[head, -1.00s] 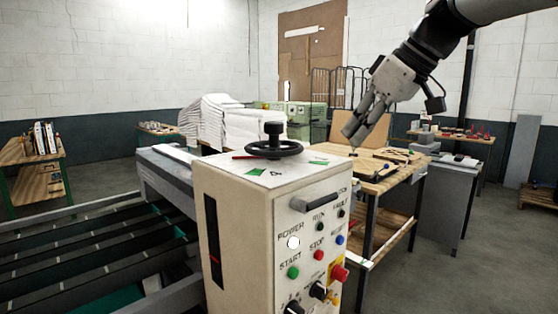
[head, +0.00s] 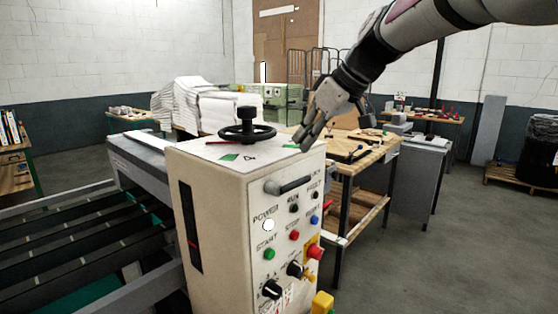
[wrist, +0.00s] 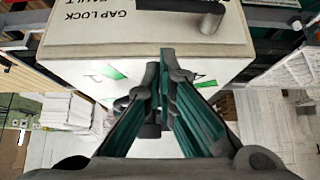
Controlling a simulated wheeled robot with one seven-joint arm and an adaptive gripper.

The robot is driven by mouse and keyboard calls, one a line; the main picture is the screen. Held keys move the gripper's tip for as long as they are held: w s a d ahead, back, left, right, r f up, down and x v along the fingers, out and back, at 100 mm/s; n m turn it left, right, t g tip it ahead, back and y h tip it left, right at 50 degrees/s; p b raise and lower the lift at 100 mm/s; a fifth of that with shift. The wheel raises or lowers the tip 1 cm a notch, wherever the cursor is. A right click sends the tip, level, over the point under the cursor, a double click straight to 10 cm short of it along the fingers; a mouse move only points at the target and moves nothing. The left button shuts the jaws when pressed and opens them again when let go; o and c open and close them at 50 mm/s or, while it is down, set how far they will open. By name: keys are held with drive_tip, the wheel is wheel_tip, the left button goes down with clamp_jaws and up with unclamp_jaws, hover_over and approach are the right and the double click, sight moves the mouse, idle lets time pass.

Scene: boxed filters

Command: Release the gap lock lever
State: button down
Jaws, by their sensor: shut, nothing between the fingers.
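The gap lock lever (head: 289,186) is a dark bar with a rounded grey end at the upper left. It lies slightly tilted across the top of the cream control cabinet's front panel (head: 262,255). The lever also shows at the top edge of the wrist view (wrist: 197,10), near the GAP LOCK lettering, and is partly cut off. My gripper (head: 304,147) is over the rear right of the cabinet top, above and apart from the lever. In the wrist view its green-padded fingers (wrist: 165,58) come together at the tips with nothing between them.
A black handwheel (head: 247,131) with an upright knob stands on the cabinet top, left of my gripper. The panel carries several buttons and a red stop button (head: 315,252). A wooden workbench (head: 350,150) stands behind to the right. Open floor (head: 440,255) lies at right.

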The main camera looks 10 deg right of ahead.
sight(303, 178)
drive_tip(key=f, duration=0.4)
drive_tip(key=shift+w+a+p, duration=0.35)
drive_tip(key=shift+p, duration=0.05)
drive_tip(key=shift+f, duration=0.9)
drive_tip(key=shift+d, duration=0.1)
drive_tip(key=shift+w+d+f+y, duration=0.1)
drive_tip(key=shift+f+y, duration=0.15)
drive_tip(key=shift+y, duration=0.05)
